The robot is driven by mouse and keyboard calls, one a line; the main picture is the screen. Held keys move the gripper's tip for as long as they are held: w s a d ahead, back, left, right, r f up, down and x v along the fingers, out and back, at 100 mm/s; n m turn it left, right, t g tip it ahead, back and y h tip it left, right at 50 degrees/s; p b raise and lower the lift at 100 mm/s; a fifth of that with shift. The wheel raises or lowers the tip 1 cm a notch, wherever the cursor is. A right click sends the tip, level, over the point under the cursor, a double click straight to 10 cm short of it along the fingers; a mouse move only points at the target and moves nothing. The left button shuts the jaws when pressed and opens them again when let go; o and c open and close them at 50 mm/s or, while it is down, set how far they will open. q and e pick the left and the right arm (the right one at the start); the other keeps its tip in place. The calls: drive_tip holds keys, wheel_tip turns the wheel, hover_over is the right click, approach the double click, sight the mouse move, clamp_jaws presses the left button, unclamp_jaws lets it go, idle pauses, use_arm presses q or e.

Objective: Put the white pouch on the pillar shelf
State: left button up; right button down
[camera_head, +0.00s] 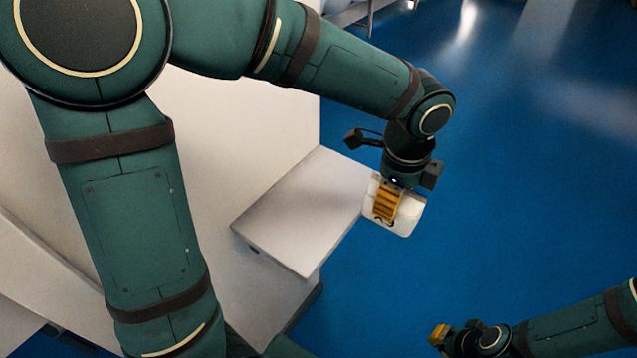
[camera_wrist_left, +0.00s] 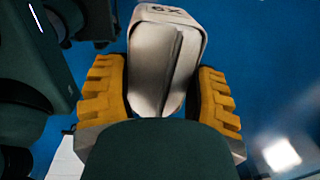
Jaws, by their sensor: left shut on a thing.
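The white pouch (camera_head: 405,216) is held in my left gripper (camera_head: 387,203), just off the right edge of the pillar shelf in the head view. In the left wrist view the pouch (camera_wrist_left: 165,62) sits between the yellow fingers of my left gripper (camera_wrist_left: 163,90), with dark print on its end. The pillar shelf (camera_head: 305,210) is a flat, light grey top against a white wall, and its visible surface is bare. My right gripper (camera_head: 438,335) is at the lower right of the head view, away from the shelf. Its finger opening is too small to tell.
The white wall (camera_head: 240,130) rises behind and left of the shelf. Open blue floor (camera_head: 520,180) lies to the right. A pale structure with a thin leg (camera_head: 370,18) stands at the far top. My left arm spans the upper left.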

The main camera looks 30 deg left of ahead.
use_arm(q)
drive_tip(key=w+a, duration=0.1)
drive_tip(key=a, duration=1.6)
wheel_tip(320, 180, down, 6)
drive_tip(key=shift+f+b, duration=0.25)
drive_tip(key=shift+b, duration=0.1)
drive_tip(key=shift+a+f, duration=0.2)
drive_tip(key=shift+a, duration=0.05)
drive_tip(key=o, duration=1.2)
wheel_tip(320, 180, up, 12)
drive_tip(key=p, duration=0.2)
drive_tip(key=shift+s, duration=0.35)
